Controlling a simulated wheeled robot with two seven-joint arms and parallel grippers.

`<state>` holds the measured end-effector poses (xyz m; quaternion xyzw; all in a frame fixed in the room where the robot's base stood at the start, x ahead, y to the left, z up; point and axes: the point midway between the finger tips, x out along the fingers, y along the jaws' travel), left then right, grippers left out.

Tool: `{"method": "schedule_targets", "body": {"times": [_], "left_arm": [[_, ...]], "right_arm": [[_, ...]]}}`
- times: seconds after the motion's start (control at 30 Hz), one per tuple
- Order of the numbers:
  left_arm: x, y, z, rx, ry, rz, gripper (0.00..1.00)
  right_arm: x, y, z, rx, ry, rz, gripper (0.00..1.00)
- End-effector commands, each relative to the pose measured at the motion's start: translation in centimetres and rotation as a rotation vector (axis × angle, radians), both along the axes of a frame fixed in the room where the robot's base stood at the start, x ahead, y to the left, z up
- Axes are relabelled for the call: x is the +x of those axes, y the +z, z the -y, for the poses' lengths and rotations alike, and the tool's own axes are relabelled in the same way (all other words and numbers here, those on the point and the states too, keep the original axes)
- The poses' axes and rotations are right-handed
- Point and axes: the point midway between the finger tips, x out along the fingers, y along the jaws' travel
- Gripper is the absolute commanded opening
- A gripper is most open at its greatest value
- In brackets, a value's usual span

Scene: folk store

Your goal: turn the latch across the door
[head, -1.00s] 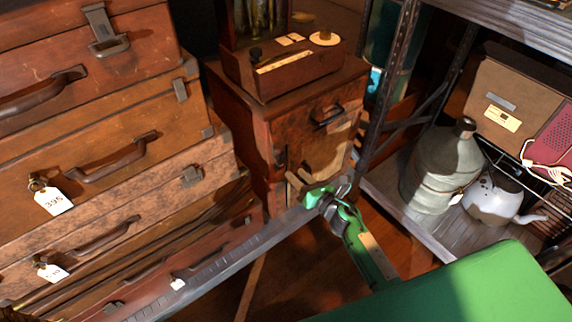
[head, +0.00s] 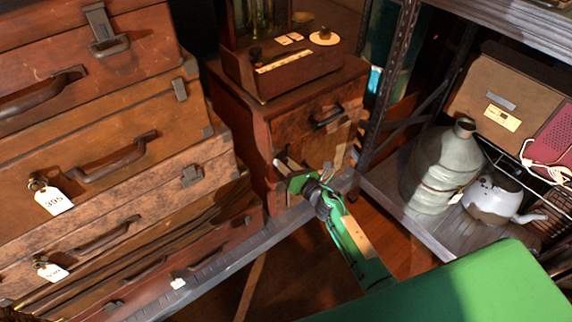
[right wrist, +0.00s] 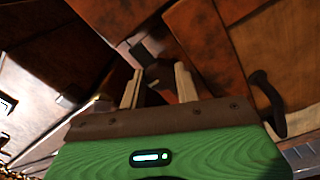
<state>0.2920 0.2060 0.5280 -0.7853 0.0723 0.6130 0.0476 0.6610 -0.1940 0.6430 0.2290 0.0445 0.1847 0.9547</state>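The small wooden cabinet (head: 235,118) stands between the suitcases and the metal shelf. Its door (head: 322,145) is below a drawer with a dark handle (head: 328,116). My right gripper (head: 284,163) is at the left edge of the door, its arm reaching in from the lower right. In the right wrist view its two pale fingers (right wrist: 158,82) are apart, with a dark piece, apparently the latch (right wrist: 158,72), between or just beyond their tips. I cannot tell whether they touch it. The gripper hides the latch in the head view. My left gripper is not in view.
Stacked suitcases (head: 110,180) with tags rise close on the left. A metal shelf post (head: 388,85) stands right of the cabinet, with a grey jug (head: 437,170) and a white kettle (head: 490,197) on the shelf. A wooden box device (head: 290,72) sits on the cabinet.

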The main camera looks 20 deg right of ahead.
Motion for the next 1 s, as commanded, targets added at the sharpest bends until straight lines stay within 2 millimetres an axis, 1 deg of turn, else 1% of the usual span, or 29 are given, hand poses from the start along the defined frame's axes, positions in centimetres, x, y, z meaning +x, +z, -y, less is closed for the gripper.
{"method": "schedule_targets", "body": {"times": [0.27,0.47,0.8,1.0], "left_arm": [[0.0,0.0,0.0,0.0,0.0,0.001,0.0],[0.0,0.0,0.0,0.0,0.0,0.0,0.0],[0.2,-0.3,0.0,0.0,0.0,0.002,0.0],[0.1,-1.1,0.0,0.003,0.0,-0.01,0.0]], "right_arm": [[0.0,0.0,0.0,0.031,0.0,-0.011,0.09],[0.0,0.0,0.0,0.124,0.0,-0.045,0.09],[0.0,-0.1,0.1,0.406,0.0,-0.149,0.09],[0.0,0.0,0.0,0.585,0.001,-0.213,0.09]]}}
